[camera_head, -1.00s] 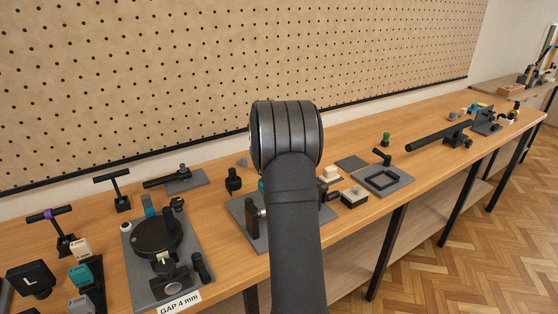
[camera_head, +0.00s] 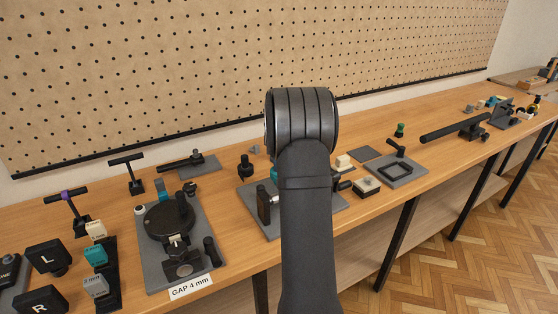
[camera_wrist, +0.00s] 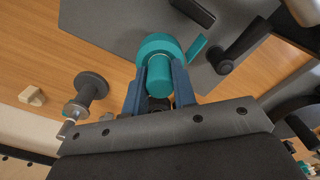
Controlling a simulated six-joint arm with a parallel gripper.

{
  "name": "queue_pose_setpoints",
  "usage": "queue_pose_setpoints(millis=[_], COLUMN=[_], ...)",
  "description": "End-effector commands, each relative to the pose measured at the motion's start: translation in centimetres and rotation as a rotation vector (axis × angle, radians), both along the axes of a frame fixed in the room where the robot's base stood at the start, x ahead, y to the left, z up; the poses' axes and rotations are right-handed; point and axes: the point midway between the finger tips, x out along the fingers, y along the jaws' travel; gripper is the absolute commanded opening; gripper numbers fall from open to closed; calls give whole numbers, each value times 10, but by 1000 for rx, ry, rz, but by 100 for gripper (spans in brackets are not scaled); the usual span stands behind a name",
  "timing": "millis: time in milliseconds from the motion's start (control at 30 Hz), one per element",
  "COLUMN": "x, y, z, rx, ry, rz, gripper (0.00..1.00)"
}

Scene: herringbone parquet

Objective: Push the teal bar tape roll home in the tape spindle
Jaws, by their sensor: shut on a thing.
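In the wrist view my gripper (camera_wrist: 160,82) has its two blue fingers closed on the teal bar tape roll (camera_wrist: 160,42), gripping a narrower teal cylinder that stands out from a wider teal disc. The disc is over a grey plate (camera_wrist: 120,20). A short teal strip lies just right of it. I cannot make out the tape spindle; anything behind the disc is hidden, so I cannot tell how the roll sits. In the head view my arm hides the gripper; only a sliver of teal shows beside it, above the same grey plate (camera_head: 246,190).
In the wrist view a dark spool-like knob (camera_wrist: 91,86) stands left of the fingers and a black lever (camera_wrist: 240,48) lies to the right. In the head view a dark upright post (camera_head: 263,206) stands left of my arm. A turntable fixture (camera_head: 165,222) is farther left. A pegboard backs the bench.

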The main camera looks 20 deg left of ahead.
Motion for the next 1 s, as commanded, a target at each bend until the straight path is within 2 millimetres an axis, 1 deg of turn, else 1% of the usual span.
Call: queue_pose_setpoints(millis=[1000], x=[0], y=[0], z=[-26], rx=[0], ry=[-1], rz=[0], gripper=[1])
